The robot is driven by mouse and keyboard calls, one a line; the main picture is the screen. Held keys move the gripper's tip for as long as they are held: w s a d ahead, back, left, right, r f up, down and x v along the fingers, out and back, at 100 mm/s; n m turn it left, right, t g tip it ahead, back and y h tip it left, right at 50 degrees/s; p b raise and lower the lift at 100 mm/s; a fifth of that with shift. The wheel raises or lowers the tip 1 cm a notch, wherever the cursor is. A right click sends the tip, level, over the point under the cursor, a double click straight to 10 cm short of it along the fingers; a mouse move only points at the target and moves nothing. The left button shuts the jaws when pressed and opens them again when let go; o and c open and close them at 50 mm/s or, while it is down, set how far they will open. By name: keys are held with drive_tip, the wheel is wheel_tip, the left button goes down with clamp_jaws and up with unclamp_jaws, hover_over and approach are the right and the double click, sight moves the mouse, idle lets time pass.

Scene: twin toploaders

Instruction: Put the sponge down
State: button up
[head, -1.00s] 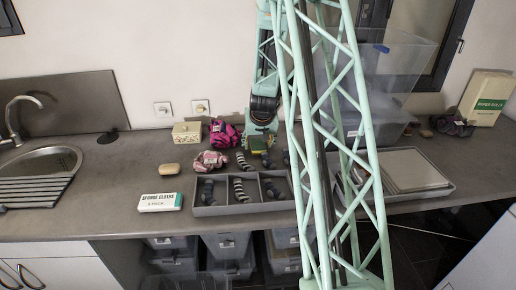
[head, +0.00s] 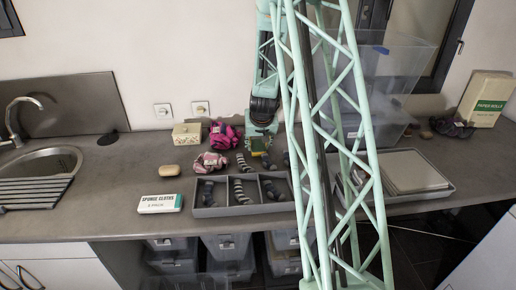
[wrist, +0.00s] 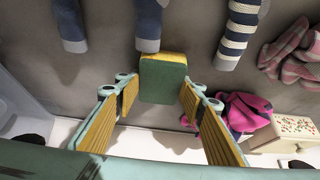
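A small green and yellow sponge (head: 258,146) rests on the counter behind the grey divided tray. In the wrist view the sponge (wrist: 162,80) shows its green face with a yellow edge, between and just beyond my fingertips. My gripper (wrist: 160,98) is open, with a yellow-padded finger on each side and a narrow gap beside the sponge on the left. In the head view my gripper (head: 262,130) is right above and behind the sponge, pointing down.
The divided tray (head: 240,208) holds rolled socks, with more socks (head: 243,162) behind it. A pink bundle (head: 224,135), a pink-grey bundle (head: 210,162), a cream box (head: 187,133) and a soap bar (head: 169,169) stand left. The sponge cloths box (head: 160,203) lies in front. Clear bins stand right.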

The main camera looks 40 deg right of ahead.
sight(258, 146)
drive_tip(key=shift+r, duration=0.15)
wheel_tip(258, 146, up, 10)
drive_tip(key=p, duration=0.6)
drive_tip(key=shift+f+p, duration=0.2)
drive_tip(key=shift+p, duration=0.2)
idle(0.8)
drive_tip(key=w+a+n+b, duration=0.1)
drive_tip(key=a, duration=0.6)
drive_tip(key=w+a+n+y+b, duration=0.1)
drive_tip(key=a, duration=0.7)
drive_tip(key=w+a+n+b, duration=0.1)
drive_tip(key=w+a, duration=0.1)
drive_tip(key=a, duration=0.6)
drive_tip(key=shift+a+f+n+t+y, duration=0.15)
drive_tip(key=shift+f+n+t+y, duration=0.15)
drive_tip(key=shift+f+t, duration=0.1)
drive_tip(key=s+a+n+y+b, duration=0.1)
drive_tip(key=s+a+n+b, duration=0.1)
drive_tip(key=a, duration=1.9)
drive_tip(key=shift+s+f+n+y, duration=0.45)
drive_tip(key=shift+s+n, duration=0.1)
drive_tip(key=shift+n, duration=0.15)
drive_tip(key=shift+a, duration=0.1)
